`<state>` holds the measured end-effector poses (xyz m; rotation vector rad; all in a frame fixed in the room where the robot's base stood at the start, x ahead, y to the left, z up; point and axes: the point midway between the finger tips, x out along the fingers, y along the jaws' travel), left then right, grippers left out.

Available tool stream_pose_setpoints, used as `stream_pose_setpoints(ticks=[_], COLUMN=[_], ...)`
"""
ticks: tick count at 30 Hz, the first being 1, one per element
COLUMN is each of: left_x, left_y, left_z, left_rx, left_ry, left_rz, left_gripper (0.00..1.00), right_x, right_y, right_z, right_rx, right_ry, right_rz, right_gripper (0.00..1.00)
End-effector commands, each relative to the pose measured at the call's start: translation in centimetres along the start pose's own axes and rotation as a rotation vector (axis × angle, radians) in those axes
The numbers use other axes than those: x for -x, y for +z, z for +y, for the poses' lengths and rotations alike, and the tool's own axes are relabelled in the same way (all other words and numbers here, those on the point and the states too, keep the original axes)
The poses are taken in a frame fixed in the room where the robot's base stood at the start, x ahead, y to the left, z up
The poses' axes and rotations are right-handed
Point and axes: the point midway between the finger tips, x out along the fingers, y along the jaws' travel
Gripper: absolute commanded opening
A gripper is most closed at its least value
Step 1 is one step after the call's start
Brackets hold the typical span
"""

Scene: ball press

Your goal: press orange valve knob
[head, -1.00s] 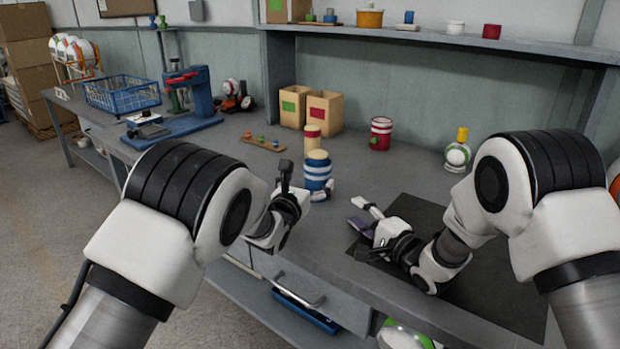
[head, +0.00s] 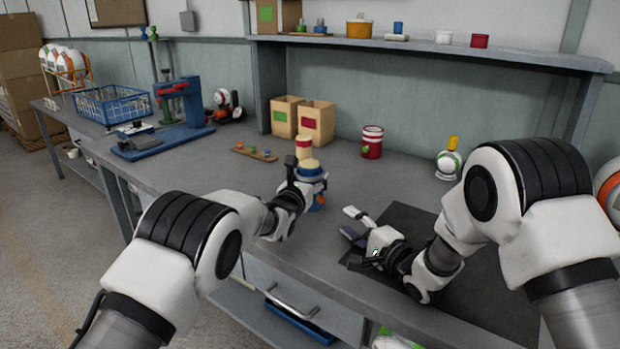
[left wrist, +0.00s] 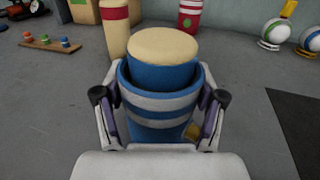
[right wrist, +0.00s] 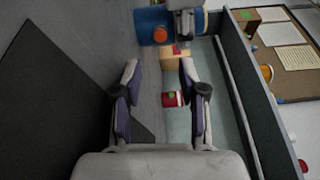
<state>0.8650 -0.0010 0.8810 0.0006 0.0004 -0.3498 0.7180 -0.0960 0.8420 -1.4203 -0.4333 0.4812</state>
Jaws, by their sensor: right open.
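The orange valve knob (right wrist: 160,34) sticks out of the side of a blue-and-white striped canister. It also shows low on the canister's right side in the head view (head: 320,200). The canister (left wrist: 160,102) has a cream round top and stands upright on the bench. My left gripper (left wrist: 160,120) has one finger on each side of the canister; I cannot tell whether the pads press on it. My right gripper (right wrist: 160,85) is open and empty, low over the dark mat, nearer the bench's front edge than the canister. It also shows in the head view (head: 352,222).
A cream-and-red cylinder (head: 304,148) stands just behind the canister. Two cardboard bins (head: 315,122), a red-and-white can (head: 372,142) and a small board with coloured pegs (head: 253,151) stand farther back. A dark mat (head: 470,270) lies at the right. A blue press (head: 188,108) stands at the left.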

Motion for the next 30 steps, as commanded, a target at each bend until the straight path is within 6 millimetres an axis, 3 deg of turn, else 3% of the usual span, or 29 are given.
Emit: stream_pose_setpoints(ticks=[2,5,6,12,16,25,30], left_x=[0.0,0.0,0.0,0.0,0.0,0.0,0.0], left_y=[0.0,0.0,0.0,0.0,0.0,0.0,0.0], left_z=[0.0,0.0,0.0,0.0,0.0,0.0,0.0], left_rx=[0.0,0.0,0.0,0.0,0.0,0.0,0.0], left_ry=[0.0,0.0,0.0,0.0,0.0,0.0,0.0], left_rz=[0.0,0.0,0.0,0.001,0.0,0.0,0.0], left_gripper=[0.33,0.33,0.33,0.33,0.33,0.33,0.33], right_x=[0.0,0.2,0.5,3.7,4.9,4.7,2.9], right_y=[0.0,0.0,0.0,0.1,0.2,0.2,0.1], right_z=[0.0,-0.4,-0.9,-3.4,-3.7,-3.6,-3.0], right_rx=[0.0,0.005,0.013,0.082,0.103,0.104,0.105], right_ry=[0.0,0.015,0.039,0.244,0.306,0.306,0.306], right_rz=[0.0,0.0,0.001,0.011,0.017,0.016,0.015], right_gripper=[0.42,0.06,0.0,0.0,0.0,0.0,0.0])
